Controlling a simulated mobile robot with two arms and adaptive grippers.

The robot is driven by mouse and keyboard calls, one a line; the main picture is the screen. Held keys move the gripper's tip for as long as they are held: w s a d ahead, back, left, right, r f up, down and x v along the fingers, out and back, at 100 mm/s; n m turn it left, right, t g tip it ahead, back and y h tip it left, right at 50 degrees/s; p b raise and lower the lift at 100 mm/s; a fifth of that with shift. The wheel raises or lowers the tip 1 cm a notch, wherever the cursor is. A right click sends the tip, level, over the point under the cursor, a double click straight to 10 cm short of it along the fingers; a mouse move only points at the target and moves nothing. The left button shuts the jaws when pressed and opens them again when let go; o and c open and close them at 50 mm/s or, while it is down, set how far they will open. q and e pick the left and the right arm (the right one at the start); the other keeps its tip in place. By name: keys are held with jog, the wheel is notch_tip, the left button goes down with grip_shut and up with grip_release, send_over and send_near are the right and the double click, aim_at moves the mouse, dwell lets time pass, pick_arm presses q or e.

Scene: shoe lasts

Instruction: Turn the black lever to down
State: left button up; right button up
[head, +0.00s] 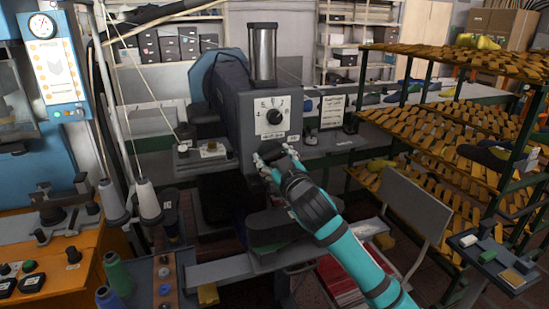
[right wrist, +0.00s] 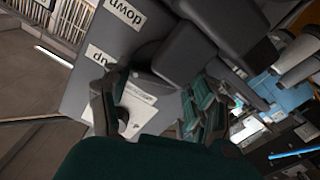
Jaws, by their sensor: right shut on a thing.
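The grey machine (head: 228,115) stands in the middle of the head view, with a dial (head: 274,116) on its front. My right gripper (head: 273,157) is at the machine's front below the dial, its arm coming from the lower right. In the right wrist view, labels reading "down" (right wrist: 125,12) and "up" (right wrist: 100,56) sit on the machine face beside my right gripper (right wrist: 160,88). A dark piece, seemingly the black lever (right wrist: 152,52), lies at the fingers, and they are shut on it. Much of it is hidden, so its exact position is unclear. My left gripper is out of view.
A rack (head: 450,125) of shoe lasts fills the right side. An orange bench (head: 60,252) and thread cones (head: 148,198) are at the left.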

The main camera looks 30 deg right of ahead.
jog(key=m, duration=0.3)
jog(key=shift+p, duration=0.3)
jog(key=m+p, duration=0.1)
jog(key=m, duration=0.1)
jog(key=shift+m, duration=0.4)
jog(key=m+p, duration=0.2)
jog(key=m, duration=0.3)
jog(key=shift+m, duration=0.3)
jog(key=o, duration=1.2)
jog(key=shift+s, duration=0.1)
jog(key=v, duration=1.1)
jog(key=shift+s, duration=0.4)
